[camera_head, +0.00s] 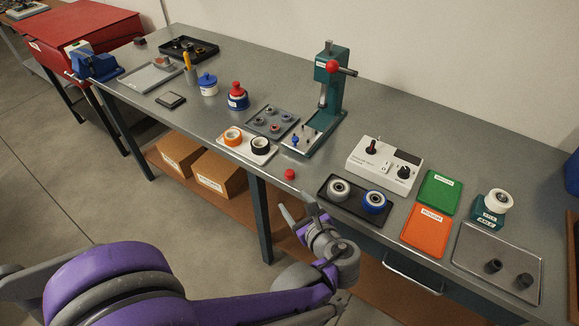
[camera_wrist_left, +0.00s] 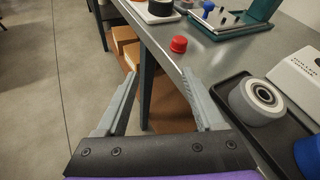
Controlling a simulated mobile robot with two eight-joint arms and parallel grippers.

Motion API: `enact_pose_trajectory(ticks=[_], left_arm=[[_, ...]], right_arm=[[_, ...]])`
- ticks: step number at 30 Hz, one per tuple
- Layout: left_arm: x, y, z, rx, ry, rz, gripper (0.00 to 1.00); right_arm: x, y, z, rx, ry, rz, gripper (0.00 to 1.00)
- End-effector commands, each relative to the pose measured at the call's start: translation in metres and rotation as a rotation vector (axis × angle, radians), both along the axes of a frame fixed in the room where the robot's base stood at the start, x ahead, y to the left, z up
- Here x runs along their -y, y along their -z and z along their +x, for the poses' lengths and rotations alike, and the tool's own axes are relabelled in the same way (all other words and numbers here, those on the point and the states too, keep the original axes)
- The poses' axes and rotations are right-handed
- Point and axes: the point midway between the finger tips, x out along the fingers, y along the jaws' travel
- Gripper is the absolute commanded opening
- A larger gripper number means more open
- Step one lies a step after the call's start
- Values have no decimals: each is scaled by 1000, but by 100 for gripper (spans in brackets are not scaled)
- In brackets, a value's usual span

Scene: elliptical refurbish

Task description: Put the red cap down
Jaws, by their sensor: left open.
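A small red cap (camera_head: 290,174) sits on the grey workbench (camera_head: 225,92) close to its front edge. It also shows in the left wrist view (camera_wrist_left: 179,44), beyond my fingertips. My left gripper (camera_head: 299,209) is open and empty. It is in front of the bench edge and apart from the cap. In the left wrist view its two fingers (camera_wrist_left: 158,82) are spread wide with nothing between them. My right gripper is not in either view.
A black tray with grey and blue rollers (camera_head: 341,211) lies right of the cap. A white tray with orange and black rings (camera_head: 229,148) lies left of it. A green press (camera_head: 333,90) stands behind. Bench around the cap is clear.

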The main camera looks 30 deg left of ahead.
Motion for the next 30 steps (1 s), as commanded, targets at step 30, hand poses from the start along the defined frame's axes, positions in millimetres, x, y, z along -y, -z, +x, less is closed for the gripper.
enact_pose_trajectory(ticks=[30], left_arm=[[-60,6,79,-74,86,270,70]], right_arm=[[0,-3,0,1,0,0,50]])
